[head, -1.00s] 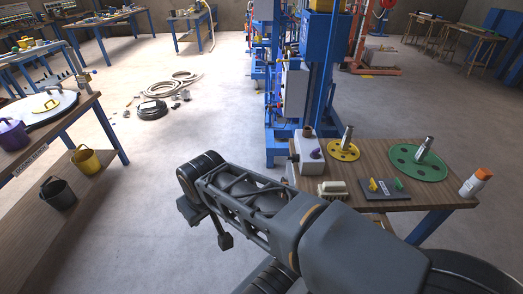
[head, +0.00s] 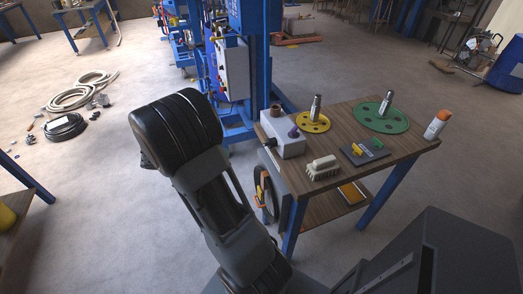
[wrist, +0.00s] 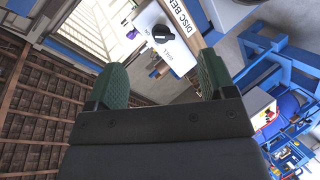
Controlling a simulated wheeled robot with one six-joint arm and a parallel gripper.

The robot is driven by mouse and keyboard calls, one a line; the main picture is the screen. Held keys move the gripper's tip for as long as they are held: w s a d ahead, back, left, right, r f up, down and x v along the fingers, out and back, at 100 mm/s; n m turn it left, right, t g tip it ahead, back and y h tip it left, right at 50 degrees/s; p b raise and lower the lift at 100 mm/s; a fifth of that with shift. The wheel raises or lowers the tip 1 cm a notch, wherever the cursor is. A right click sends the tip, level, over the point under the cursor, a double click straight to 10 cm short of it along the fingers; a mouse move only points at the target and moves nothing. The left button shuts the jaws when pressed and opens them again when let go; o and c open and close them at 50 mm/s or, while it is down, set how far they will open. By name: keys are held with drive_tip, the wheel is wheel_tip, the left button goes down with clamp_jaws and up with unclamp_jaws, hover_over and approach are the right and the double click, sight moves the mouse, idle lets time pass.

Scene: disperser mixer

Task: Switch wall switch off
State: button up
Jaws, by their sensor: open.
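My gripper (wrist: 160,76) shows in the wrist view with its two green fingers wide apart and nothing between them. Beyond the fingertips is a white panel (wrist: 180,48) with a black rotary knob (wrist: 162,33) and printed lettering that seems to read "DISC BEL" and "WALL". I cannot tell whether this is the wall switch, or its setting. The fingers look apart from the panel. In the head view my arm covers the left middle, and my fingers are not clearly visible there. No wall switch can be made out in the head view.
A blue machine (head: 250,60) stands behind. Hoses (head: 80,90) lie on the floor at left.

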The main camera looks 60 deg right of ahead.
sight(263, 145)
drive_tip(key=w+d+f+m+g+h+b, duration=0.1)
drive_tip(key=w+d+f+m+g+h, duration=0.1)
drive_tip(key=d+f+m+h, duration=0.3)
drive_tip(key=shift+n+y, duration=0.3)
drive_tip(key=shift+n, duration=0.5)
drive_tip(key=x, duration=0.4)
drive_tip(key=p+x, duration=0.1)
drive_tip(key=x, duration=0.4)
drive_tip(key=p+x, duration=0.1)
drive_tip(key=x, duration=0.4)
drive_tip(key=shift+w+d+r, duration=0.1)
drive_tip(key=shift+d+r, duration=0.05)
drive_tip(key=shift+r, duration=0.25)
drive_tip(key=shift+c, duration=0.4)
drive_tip(key=c, duration=0.9)
drive_tip(key=shift+o, duration=0.2)
